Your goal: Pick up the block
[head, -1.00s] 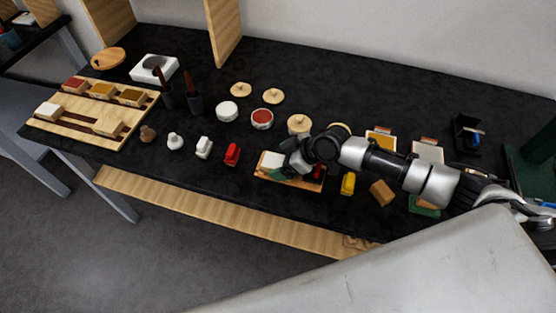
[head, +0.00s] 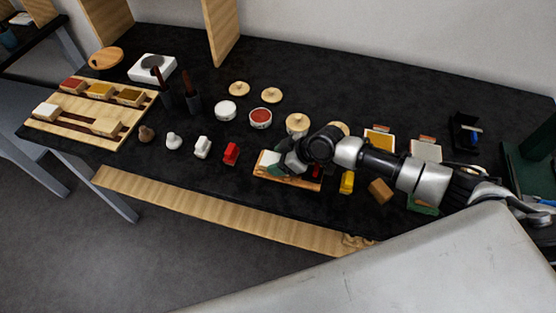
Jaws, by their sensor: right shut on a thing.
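A small wooden tray (head: 300,183) lies near the front edge of the black table. A white block (head: 266,158) shows at its left end, with a bit of green just below it. My right gripper (head: 281,165) reaches in from the right, low over this left end, and is shut on a block there. The fingers and arm hide most of the contact, so I cannot tell whether the block is clear of the tray. A red piece (head: 316,171) shows at the tray's right part. My left gripper is not in view.
A red piece (head: 231,153) and a white piece (head: 202,147) stand left of the tray. A yellow piece (head: 347,182) and a tan block (head: 380,191) lie to its right. A slotted wooden rack (head: 60,128) with several blocks is at far left. Round pots and lids stand behind.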

